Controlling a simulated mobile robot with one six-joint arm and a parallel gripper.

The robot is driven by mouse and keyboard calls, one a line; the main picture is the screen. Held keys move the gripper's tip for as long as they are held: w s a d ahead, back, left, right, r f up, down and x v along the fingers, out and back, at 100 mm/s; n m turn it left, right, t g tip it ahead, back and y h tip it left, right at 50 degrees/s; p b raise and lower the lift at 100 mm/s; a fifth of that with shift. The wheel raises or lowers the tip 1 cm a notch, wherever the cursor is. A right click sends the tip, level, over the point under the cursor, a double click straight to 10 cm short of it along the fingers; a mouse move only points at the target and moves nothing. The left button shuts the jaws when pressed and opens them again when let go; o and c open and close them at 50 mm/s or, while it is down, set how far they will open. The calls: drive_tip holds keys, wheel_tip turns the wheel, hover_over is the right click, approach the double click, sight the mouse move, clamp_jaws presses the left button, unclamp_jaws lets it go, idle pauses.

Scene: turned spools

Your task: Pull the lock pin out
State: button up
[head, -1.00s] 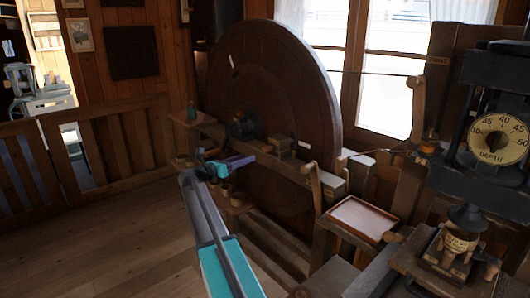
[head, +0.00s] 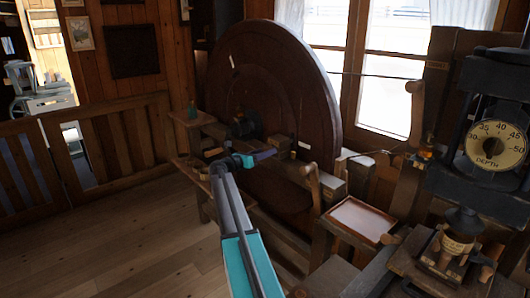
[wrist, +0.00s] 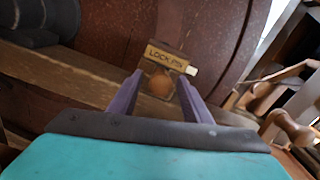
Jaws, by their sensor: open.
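A small wooden block with a "LOCK PIN" label (wrist: 167,57) shows in the wrist view, in front of the big dark wheel (head: 270,60). A round wooden knob (wrist: 161,83), which looks like the pin's head, is just below the label. A short pale peg (wrist: 191,71) sticks out at the block's right; it also shows in the head view (head: 304,145). My gripper (wrist: 160,77) is open, its purple fingers on either side of the knob in the picture. I cannot tell whether they touch it. In the head view my gripper (head: 268,156) partly covers the block, and the knob is hidden.
A wooden beam (wrist: 70,75) runs along the wheel. A light-topped tray (head: 359,217) and upright wooden levers (head: 415,110) stand to the right, with a depth dial (head: 496,146) at far right. Open floor (head: 130,235) lies to the left.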

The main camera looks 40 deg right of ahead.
drive_tip(key=shift+d, duration=0.1)
clamp_jaws()
drive_tip(key=a, duration=0.3)
drive_tip(key=shift+w+a+f, duration=0.1)
drive_tip(key=shift+a, duration=0.1)
idle(0.3)
unclamp_jaws()
drive_tip(key=shift+a, duration=0.15)
